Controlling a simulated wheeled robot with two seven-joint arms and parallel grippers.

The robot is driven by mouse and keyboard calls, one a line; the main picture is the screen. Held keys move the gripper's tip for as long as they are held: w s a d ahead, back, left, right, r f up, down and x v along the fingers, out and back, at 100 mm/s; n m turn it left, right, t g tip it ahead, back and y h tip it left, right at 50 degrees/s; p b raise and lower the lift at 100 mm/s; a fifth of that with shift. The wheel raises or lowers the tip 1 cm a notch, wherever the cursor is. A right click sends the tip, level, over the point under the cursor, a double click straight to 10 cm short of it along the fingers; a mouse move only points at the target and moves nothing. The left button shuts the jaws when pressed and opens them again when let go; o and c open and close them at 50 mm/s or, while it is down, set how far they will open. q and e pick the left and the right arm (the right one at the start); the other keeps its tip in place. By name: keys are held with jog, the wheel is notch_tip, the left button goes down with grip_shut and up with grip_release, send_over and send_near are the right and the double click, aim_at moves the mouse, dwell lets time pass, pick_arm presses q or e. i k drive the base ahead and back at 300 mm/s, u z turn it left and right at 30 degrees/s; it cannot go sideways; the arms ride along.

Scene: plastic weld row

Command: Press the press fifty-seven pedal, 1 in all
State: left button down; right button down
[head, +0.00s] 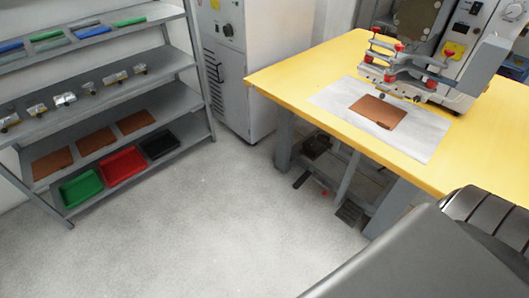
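The press (420,60) stands at the back right on a yellow-topped table (285,82), with red-knobbed clamps over a brown sheet (378,112). Under the table, near the floor, is a dark ribbed pedal (350,212). A second small dark pedal-like piece (302,180) lies farther left, with a small red spot between the two. I cannot read any number on the press or pedals. Table legs and shadow partly hide the space around them. Neither of my grippers is in view. A dark grey arm link of mine fills the lower right corner.
A grey shelf rack (190,90) on the left holds brown sheets, metal parts, and green (80,187), red (122,168) and black (159,144) trays. A light grey cabinet (240,60) stands at the back. The grey floor (220,215) between rack and table is clear.

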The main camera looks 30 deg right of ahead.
aim_at(303, 177)
jog(key=u, duration=0.35)
jog(key=i, duration=1.3)
jog(key=z, duration=0.25)
jog(key=i, duration=0.9)
jog(key=z, duration=1.45)
jog(key=i, duration=0.6)
jog(key=z, duration=0.55)
